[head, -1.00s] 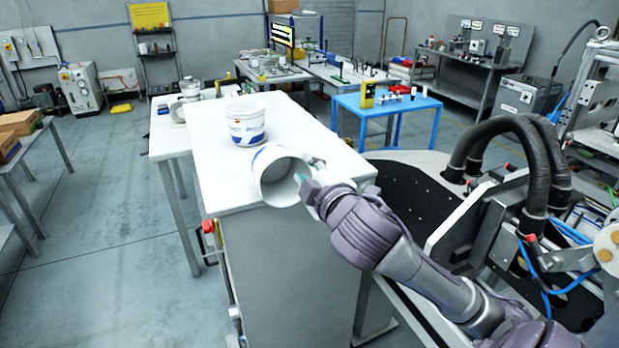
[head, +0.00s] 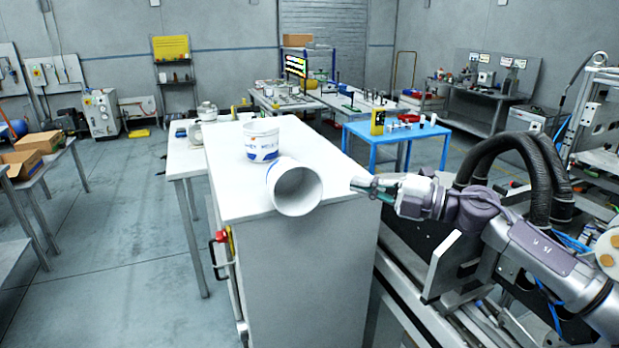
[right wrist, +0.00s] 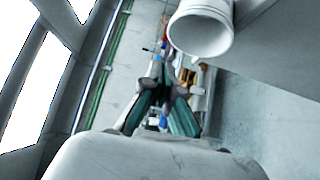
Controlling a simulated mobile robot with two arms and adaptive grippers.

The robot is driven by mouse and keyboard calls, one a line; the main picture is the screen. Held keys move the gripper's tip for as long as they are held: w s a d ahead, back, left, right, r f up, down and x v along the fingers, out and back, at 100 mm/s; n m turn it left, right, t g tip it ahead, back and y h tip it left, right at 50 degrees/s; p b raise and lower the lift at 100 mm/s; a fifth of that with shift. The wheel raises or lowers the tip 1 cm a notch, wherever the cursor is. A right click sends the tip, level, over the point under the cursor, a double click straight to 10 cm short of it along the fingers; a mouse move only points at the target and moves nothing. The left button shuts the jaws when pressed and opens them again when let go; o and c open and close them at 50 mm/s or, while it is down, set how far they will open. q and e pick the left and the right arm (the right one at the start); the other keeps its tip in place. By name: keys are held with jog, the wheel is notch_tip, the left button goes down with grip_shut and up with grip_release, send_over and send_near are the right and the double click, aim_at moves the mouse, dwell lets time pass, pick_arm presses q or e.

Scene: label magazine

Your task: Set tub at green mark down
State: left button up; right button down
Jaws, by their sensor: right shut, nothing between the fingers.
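A white tub (head: 294,186) lies on its side on the white cabinet top (head: 232,185), its open mouth toward me at the front edge. The tub also shows at the top of the right wrist view (right wrist: 203,32). A second white tub with blue print (head: 262,141) stands upright just behind it. My right gripper (head: 364,187) is shut and empty to the right of the lying tub, apart from it; its fingers also show in the right wrist view (right wrist: 164,90). I cannot make out a green mark. My left gripper is not in view.
A blue table (head: 398,131) with small items stands behind to the right. A lower white table (head: 186,160) adjoins the cabinet on the left. The cabinet top is clear left of the tubs and at its right corner.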

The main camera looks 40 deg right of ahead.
jog(key=w+d+p+x, duration=0.1)
jog(key=d+p+x, duration=0.1)
jog(key=x, duration=1)
jog(key=shift+w+a+f+g+p, duration=0.15)
jog(key=shift+w+f+g+p, duration=0.15)
jog(key=shift+w+f+p, duration=0.15)
dwell(0.5)
